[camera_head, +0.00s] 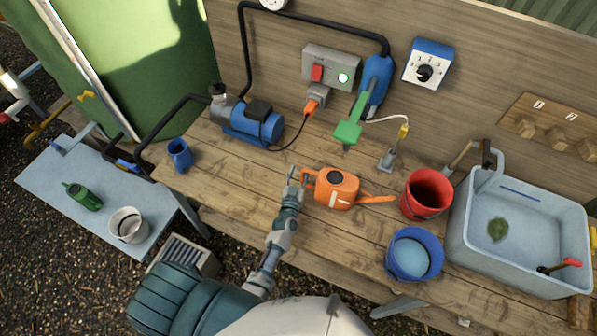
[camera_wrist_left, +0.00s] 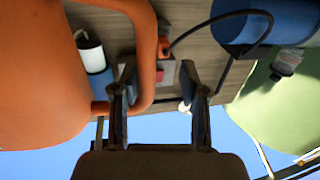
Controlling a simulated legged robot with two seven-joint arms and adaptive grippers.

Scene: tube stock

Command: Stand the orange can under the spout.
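The orange can (camera_head: 335,188), a watering can with a long spout to the right, stands upright on the wooden bench. Its handle faces my left gripper (camera_head: 295,177). In the left wrist view the orange handle (camera_wrist_left: 146,75) curves between the two fingers of my left gripper (camera_wrist_left: 160,105), with a gap to the right finger; the fingers are apart. The can's body (camera_wrist_left: 40,80) fills the left side there. A black pipe (camera_head: 187,112) runs from the blue pump down to a blue end (camera_head: 126,165) at the left. Which outlet is the task's spout is unclear. My right gripper is out of view.
A red bucket (camera_head: 428,192) and a blue bucket (camera_head: 414,254) stand right of the can, before a grey sink (camera_head: 520,276). A blue pump (camera_head: 253,125) and blue cup (camera_head: 180,154) are at the left. A low table (camera_head: 70,170) holds a grey pot (camera_head: 128,225).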

